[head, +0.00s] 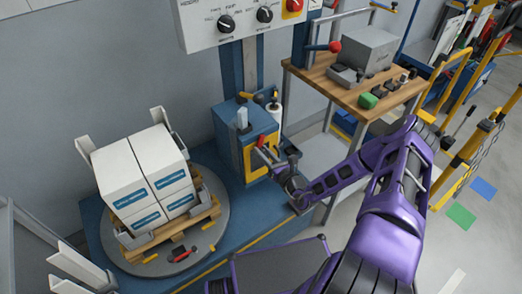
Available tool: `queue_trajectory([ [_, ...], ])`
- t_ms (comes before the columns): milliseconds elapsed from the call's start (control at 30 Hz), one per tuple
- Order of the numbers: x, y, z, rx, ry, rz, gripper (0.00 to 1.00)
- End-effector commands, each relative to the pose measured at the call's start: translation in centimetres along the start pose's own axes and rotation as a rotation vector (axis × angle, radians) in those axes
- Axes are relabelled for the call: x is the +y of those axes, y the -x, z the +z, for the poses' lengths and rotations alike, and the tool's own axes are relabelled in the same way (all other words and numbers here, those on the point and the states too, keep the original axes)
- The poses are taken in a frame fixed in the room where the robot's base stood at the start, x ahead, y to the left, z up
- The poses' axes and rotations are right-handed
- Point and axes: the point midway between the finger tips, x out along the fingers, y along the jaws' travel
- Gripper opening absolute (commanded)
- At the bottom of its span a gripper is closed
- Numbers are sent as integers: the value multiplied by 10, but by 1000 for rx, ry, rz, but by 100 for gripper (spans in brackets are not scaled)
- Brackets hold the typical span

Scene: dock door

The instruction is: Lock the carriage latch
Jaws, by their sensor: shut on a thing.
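The blue carriage (228,148) stands on the column at the back of the wrapper base. It has a yellow plate (257,166) on its front. The carriage latch (261,142) shows as a short lever with a red tip in front of that plate. My gripper (273,158) is at the end of my purple arm, reaching in from the right. It is shut on the latch lever, just below the red tip. The fingers are small here and partly hide the lever's lower part and pivot.
White boxes (150,170) on a wooden pallet stand on the round turntable (112,232), left of the carriage. A control panel (240,22) hangs above. A wooden-topped bench (325,80) with tools and a grey box is close behind my arm. Yellow rails stand at the right.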

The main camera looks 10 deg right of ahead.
Motion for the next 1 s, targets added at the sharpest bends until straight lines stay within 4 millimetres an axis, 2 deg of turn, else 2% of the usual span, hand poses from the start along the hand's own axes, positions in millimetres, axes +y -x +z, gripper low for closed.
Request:
queue_trajectory([
  [400, -11, 0, 1, 2, 241, -1, 0],
  [1000, -14, 0, 2, 1, 295, -2, 0],
])
